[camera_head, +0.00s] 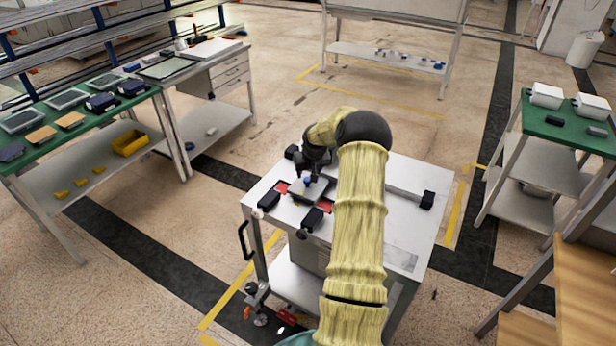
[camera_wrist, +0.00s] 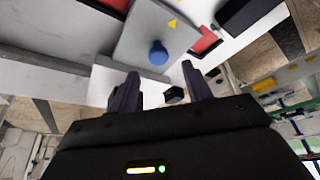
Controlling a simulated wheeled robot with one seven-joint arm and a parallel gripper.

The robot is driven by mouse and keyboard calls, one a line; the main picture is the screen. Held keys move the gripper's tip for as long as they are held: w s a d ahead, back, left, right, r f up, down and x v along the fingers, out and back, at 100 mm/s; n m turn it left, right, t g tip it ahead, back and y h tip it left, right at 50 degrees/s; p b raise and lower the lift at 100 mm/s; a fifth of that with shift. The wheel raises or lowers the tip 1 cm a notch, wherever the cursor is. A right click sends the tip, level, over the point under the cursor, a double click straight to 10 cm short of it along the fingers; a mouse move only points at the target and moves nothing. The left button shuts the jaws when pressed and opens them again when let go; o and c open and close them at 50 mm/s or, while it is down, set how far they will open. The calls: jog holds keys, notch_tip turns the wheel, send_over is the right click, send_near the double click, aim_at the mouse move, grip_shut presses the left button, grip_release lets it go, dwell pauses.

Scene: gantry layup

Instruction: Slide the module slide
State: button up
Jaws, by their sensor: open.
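The module slide (camera_head: 316,191) is a grey plate on the white cart top, left of my arm. It fills the top middle of the wrist view (camera_wrist: 138,30), with a yellow triangle mark and a blue knob (camera_wrist: 158,53). The knob also shows in the head view (camera_head: 307,180). My gripper (camera_wrist: 158,80) is open and empty, its two dark fingers apart. The blue knob appears just beyond the fingertips, between them in the picture. I cannot tell how much gap is left. In the head view my wrist and arm partly hide the slide area.
Red pads (camera_head: 283,187) and black blocks (camera_head: 312,218) flank the slide on the cart top (camera_head: 400,235). A grey rail runs right to a black end block (camera_head: 427,200). Green-topped benches stand left (camera_head: 85,120) and right (camera_head: 560,132). The floor around the cart is mostly clear.

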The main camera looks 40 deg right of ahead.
jog(key=shift+p+x, duration=0.35)
jog(key=shift+x, duration=2.25)
jog(key=shift+d, duration=0.1)
jog(key=shift+s, duration=0.1)
grip_shut()
